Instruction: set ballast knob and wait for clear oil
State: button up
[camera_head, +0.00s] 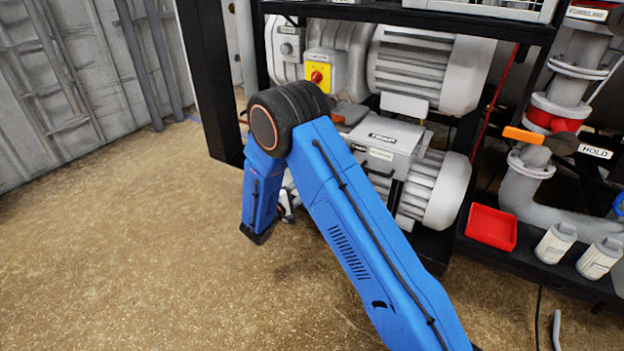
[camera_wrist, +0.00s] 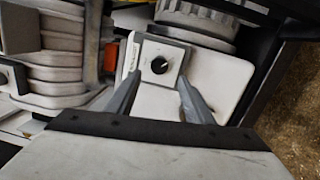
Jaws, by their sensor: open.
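A small black knob with a pale pointer mark (camera_wrist: 159,67) sits on a light square plate (camera_wrist: 150,52) in the wrist view. The plate has small lettering along its left edge, too small to read. My gripper (camera_wrist: 160,78) is open, its two fingers spread to either side of the knob's lower area, with nothing between them. I cannot tell how far the fingertips are from the plate. In the head view my blue arm hides most of the gripper. The pump machinery (camera_head: 443,185) stands behind the arm. I cannot make out the oil.
A yellow switch box (camera_head: 318,72) with a red knob is on the upper pump. A red valve with an orange handle (camera_head: 524,135) and a HOLD label stands at right. A red tray (camera_head: 491,227) and white bottles (camera_head: 555,243) rest on the low shelf. Floor at left is clear.

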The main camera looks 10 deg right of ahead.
jog(key=v, duration=1)
jog(key=shift+s, duration=0.15)
jog(key=shift+a, duration=0.15)
